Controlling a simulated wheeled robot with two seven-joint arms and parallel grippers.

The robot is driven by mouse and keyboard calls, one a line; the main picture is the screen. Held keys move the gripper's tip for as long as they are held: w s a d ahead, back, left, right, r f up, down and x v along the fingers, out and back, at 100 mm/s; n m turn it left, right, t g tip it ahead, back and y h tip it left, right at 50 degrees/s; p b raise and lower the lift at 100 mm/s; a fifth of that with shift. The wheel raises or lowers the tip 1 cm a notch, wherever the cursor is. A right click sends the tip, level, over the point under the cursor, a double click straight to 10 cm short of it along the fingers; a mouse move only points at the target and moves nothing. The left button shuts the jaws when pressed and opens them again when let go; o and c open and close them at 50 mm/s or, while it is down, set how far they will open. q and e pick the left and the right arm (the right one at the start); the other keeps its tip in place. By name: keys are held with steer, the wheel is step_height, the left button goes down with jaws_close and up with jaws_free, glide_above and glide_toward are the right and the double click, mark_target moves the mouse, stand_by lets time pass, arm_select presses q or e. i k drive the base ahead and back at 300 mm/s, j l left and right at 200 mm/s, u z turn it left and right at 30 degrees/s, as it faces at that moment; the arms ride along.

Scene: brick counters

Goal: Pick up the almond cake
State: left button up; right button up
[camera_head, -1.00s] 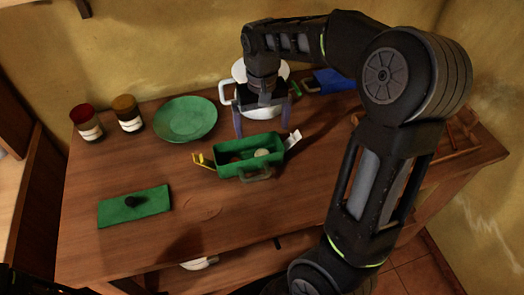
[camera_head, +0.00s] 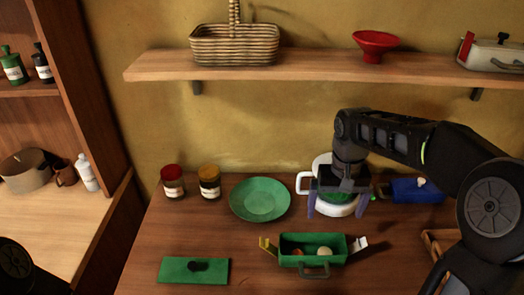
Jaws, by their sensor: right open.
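No item is clearly recognisable as the almond cake. A green box (camera_head: 291,260) with a handle stands open on the table, and a pale round item (camera_head: 324,252) and a small brownish item (camera_head: 298,252) lie inside it. Both are too small to identify. My right gripper (camera_head: 336,206) is open, pointing down, with its two fingers apart in front of a white pot (camera_head: 321,166) behind the green box. The gripper hides part of the pot, and green shows between the fingers. Whether the fingers touch the pot cannot be told. My left gripper is not in view.
A green plate (camera_head: 260,198), a red-topped jar (camera_head: 173,182) and a yellow-topped jar (camera_head: 209,182) stand left of the pot. A green lid (camera_head: 178,270) lies front left. A blue box (camera_head: 417,191) is at right. Above, a shelf (camera_head: 290,67) holds a basket (camera_head: 235,45) and red bowl (camera_head: 376,44).

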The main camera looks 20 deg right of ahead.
mark_target(323, 250)
steer(key=k, duration=1)
